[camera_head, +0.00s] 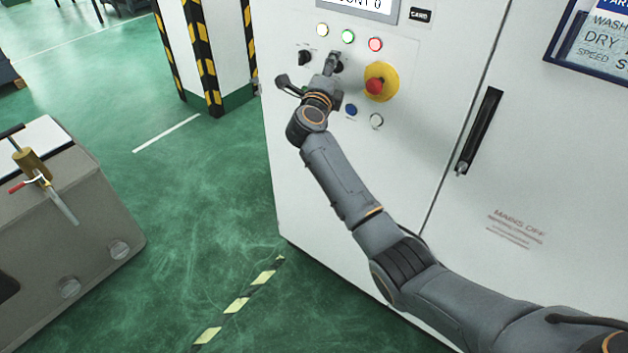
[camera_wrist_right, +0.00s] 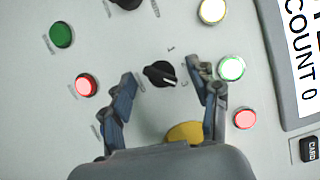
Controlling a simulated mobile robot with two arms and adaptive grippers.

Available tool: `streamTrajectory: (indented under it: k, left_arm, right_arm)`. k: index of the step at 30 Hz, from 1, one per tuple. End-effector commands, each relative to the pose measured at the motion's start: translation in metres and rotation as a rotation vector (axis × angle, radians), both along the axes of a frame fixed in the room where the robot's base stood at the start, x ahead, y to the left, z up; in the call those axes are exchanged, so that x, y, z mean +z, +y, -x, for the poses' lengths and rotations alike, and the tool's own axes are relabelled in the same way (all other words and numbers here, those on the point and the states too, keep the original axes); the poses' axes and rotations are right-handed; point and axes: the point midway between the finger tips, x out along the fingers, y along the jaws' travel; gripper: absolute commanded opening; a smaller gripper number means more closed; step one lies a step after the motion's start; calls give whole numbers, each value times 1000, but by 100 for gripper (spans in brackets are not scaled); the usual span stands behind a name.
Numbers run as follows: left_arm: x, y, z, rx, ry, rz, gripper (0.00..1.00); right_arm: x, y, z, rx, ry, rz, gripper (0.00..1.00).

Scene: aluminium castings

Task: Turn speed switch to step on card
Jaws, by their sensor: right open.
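The speed switch, a black rotary knob (camera_wrist_right: 159,73) on the pale panel, sits between my right gripper's fingers (camera_wrist_right: 164,78) in the wrist view. The fingers are open, one on each side, with visible gaps to the knob. Small marks stand beside the knob, but I cannot read its setting surely. In the head view my right gripper (camera_head: 332,80) is at the panel and partly covers this knob. A card with "WASH", "DRY" and "SPEED S" lines (camera_head: 606,38) hangs in a dark blue frame at upper right; its text is cut off. My left gripper is not in view.
Another black knob (camera_head: 304,57) is close by. White, green and red lamps (camera_head: 348,37) line the top. A red-and-yellow emergency stop (camera_head: 380,82) sits beside my gripper, with blue (camera_head: 351,109) and white (camera_head: 376,120) buttons below. A door handle (camera_head: 480,130) is farther right.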

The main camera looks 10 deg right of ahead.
Motion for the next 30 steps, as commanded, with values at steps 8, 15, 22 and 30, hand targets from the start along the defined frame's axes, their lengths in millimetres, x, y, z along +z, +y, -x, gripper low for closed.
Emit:
streamTrajectory:
  k: [8, 15, 22, 30]
  left_arm:
    - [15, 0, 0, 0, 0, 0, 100]
    - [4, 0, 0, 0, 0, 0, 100]
    - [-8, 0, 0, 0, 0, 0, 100]
    - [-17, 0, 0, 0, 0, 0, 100]
  right_arm:
    - [-4, 16, 25, 4, 98, 73, 60]
    - [-3, 40, 67, 3, 96, 71, 60]
    - [-3, 62, 108, 3, 95, 71, 60]
    - [-41, 59, 117, -29, 108, 209, 60]
